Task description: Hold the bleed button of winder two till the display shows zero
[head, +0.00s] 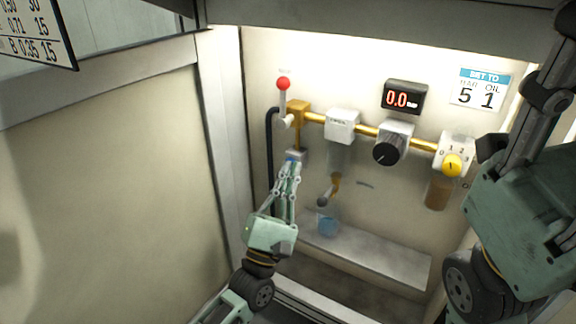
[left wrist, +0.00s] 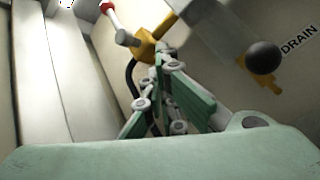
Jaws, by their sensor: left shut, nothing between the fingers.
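The display (head: 404,97) on the back wall shows 0.0 in red digits. Below the yellow pipe's left end is a small grey box (head: 299,154) with a bit of blue at its lower front, which looks like the bleed button (head: 290,158). My left gripper (head: 291,165) is shut and empty, with its fingertips at the blue part and partly covering it. I cannot tell whether they press it. In the left wrist view the shut fingers (left wrist: 165,66) point toward the yellow fitting (left wrist: 145,45), and the button is hidden. My right gripper's fingers do not show.
A red-knobbed lever (head: 283,84), a black dial (head: 386,152) and a yellow selector knob (head: 452,165) sit along the pipe. My right arm fills the right side.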

